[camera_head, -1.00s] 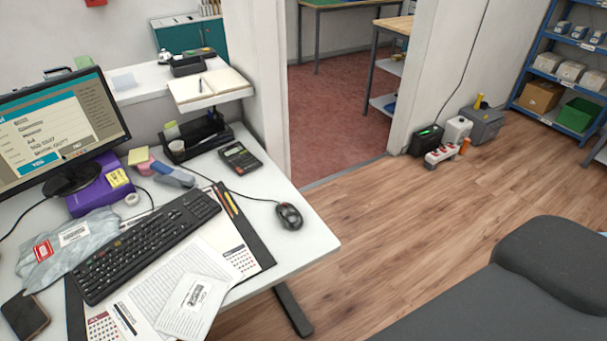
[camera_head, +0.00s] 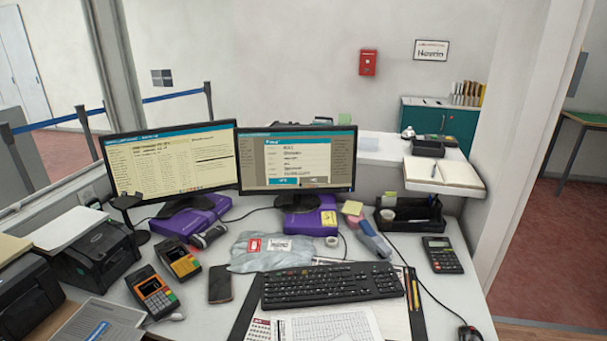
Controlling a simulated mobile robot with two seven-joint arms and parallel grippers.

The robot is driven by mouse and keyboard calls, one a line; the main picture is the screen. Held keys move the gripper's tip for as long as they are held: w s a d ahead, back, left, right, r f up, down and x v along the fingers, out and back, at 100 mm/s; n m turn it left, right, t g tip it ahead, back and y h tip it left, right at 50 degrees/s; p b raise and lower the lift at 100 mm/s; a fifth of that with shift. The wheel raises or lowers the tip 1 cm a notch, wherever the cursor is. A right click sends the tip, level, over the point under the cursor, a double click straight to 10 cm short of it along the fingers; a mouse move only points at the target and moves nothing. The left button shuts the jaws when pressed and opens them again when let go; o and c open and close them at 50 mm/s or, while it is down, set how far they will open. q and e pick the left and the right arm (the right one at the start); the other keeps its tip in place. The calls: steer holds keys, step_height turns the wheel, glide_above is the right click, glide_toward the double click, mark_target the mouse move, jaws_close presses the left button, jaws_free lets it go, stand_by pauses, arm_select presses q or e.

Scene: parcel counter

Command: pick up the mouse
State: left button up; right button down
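The black mouse (camera_head: 468,333) is at the bottom right of the head view, on the white desk (camera_head: 475,285) near its right edge. Its lower part is cut off by the picture's bottom edge. Its cable runs up and left across the desk, past the calculator. Neither of my grippers is in view.
A black keyboard (camera_head: 332,285) lies left of the mouse, on a dark desk pad with papers. A calculator (camera_head: 441,255) and a black organizer tray (camera_head: 411,214) are behind the mouse. Two monitors (camera_head: 172,163) stand at the back. A phone (camera_head: 221,284) and card terminals (camera_head: 153,292) are further left.

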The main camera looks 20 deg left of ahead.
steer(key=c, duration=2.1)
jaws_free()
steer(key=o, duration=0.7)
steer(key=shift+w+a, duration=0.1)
